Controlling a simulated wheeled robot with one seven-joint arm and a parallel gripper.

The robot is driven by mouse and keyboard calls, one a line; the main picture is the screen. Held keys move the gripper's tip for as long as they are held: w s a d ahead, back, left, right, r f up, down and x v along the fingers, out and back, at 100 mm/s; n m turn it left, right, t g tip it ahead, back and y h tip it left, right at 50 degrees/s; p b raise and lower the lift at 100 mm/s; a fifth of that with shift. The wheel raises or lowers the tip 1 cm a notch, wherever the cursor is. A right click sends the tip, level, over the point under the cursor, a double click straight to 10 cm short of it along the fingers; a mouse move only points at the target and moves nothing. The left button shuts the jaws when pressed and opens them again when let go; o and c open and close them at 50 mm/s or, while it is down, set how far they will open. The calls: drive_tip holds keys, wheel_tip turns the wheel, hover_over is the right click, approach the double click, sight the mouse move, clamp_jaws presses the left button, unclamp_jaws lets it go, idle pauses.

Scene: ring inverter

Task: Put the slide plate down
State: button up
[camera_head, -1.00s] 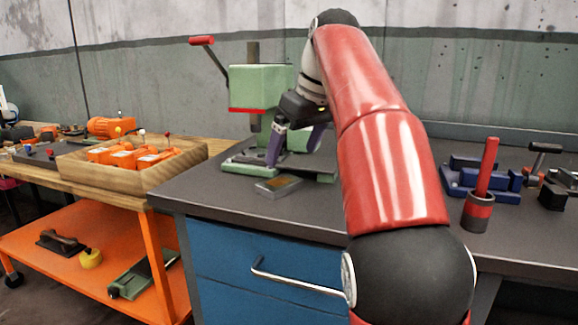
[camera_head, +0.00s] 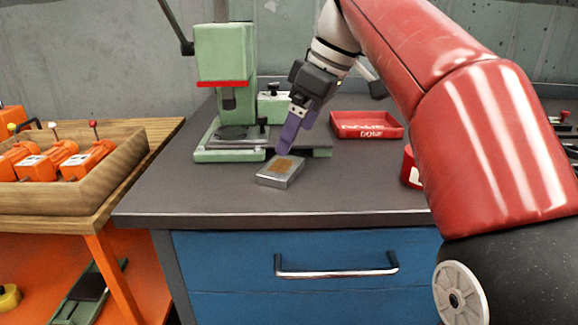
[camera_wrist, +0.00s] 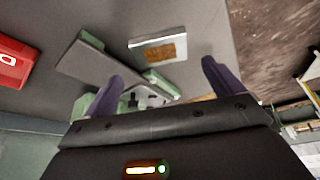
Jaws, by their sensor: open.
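A small flat silver block with an orange-brown patch (camera_head: 280,172) lies on the grey bench top, in front of the green press. It looks like the slide plate, and it also shows in the wrist view (camera_wrist: 158,50). My gripper (camera_head: 287,146) points down just behind and above it in the head view.
A red tray (camera_head: 367,126) lies right of my gripper. A wooden box (camera_head: 120,165) with orange units stands left. The bench front is clear.

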sight(283, 166)
drive_tip(key=b+x, duration=0.1)
drive_tip(key=x, duration=0.6)
drive_tip(key=c, duration=1.3)
drive_tip(key=shift+r+p, duration=1.45)
drive_tip(key=shift+r, duration=3.6)
